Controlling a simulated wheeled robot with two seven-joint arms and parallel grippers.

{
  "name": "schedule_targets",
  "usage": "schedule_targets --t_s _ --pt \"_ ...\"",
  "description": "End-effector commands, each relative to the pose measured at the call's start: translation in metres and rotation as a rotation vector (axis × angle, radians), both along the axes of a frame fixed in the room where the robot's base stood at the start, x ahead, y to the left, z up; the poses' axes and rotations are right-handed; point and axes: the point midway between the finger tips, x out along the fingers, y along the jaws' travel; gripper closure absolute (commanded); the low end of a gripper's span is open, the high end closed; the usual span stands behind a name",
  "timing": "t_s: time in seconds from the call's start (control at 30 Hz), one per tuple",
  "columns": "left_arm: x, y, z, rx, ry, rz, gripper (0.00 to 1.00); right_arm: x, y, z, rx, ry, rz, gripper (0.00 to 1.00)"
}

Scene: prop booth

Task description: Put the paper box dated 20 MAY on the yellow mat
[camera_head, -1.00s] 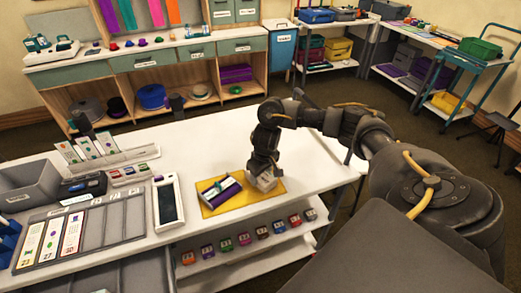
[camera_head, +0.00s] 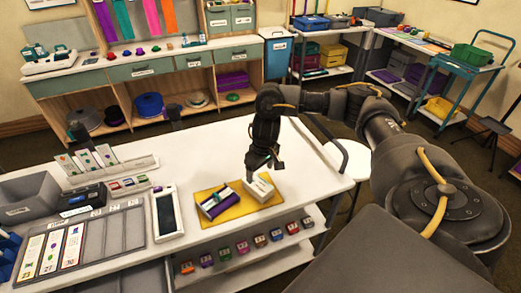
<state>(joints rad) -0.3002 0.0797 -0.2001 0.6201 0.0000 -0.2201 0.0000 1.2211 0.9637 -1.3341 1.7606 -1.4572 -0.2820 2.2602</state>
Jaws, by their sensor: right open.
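The yellow mat (camera_head: 236,213) lies on the white table near its front edge. A small white box (camera_head: 259,188) sits at the mat's right back part; its date cannot be read at this size. Beside it on the left, a purple, white and green item (camera_head: 221,203) lies on the mat. My right gripper (camera_head: 264,172) is open, pointing down just above and behind the white box, and appears clear of it. My left gripper is not in view.
A dark tablet-like device (camera_head: 167,213) lies left of the mat. A grey slotted tray (camera_head: 98,234) with date cards is farther left. Several small coloured dated blocks stand on a shelf (camera_head: 225,268) below the table's front edge. The tabletop behind the mat is clear.

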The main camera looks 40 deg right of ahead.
Motion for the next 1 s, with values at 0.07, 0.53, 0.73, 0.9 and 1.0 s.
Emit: schedule_targets --t_s 0.07,0.53,0.73,0.9,1.0 --pt "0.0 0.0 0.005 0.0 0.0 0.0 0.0 -0.001 -0.001 0.016 -0.002 -0.002 0.001 0.24" --pt "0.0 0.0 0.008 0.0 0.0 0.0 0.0 -0.005 -0.001 0.034 0.0 0.002 -0.001 0.24" --pt "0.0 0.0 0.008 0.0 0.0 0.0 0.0 -0.005 0.0 0.034 0.0 0.002 -0.001 0.24" --pt "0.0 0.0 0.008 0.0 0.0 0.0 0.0 -0.005 0.0 0.033 0.001 0.001 0.001 0.24" --pt "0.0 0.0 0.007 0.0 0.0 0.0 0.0 -0.003 0.012 0.027 0.012 -0.012 0.045 0.24"
